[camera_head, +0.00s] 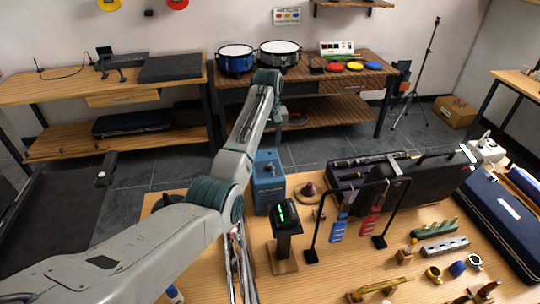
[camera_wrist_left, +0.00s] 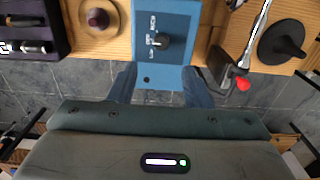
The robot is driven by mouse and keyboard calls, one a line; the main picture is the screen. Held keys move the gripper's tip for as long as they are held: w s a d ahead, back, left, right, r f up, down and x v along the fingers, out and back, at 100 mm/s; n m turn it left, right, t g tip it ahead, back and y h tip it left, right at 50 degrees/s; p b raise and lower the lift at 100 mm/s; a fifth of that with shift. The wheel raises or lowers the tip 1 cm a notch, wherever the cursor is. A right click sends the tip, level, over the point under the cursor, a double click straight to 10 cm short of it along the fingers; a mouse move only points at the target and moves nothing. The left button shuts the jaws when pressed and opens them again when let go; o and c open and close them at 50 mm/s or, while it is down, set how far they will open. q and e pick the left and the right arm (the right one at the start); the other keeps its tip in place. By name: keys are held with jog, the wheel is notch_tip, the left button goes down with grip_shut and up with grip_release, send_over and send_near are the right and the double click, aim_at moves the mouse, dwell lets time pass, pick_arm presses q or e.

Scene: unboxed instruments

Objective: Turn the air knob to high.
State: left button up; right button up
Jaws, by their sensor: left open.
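The blue box (camera_head: 268,183) stands on the wooden table beyond my left forearm. My right gripper is in neither view.
A small device with a green display (camera_head: 285,213) stands close to the box. A brown cone-shaped piece (camera_head: 309,191) sits to its right. A black stand (camera_head: 383,241) with blue and red handles is farther right.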

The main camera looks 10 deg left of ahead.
aim_at(268, 165)
pick_arm(q)
jog(key=f+p, duration=0.2)
jog(key=f, duration=0.7)
jog(key=shift+s, duration=0.2)
grip_shut()
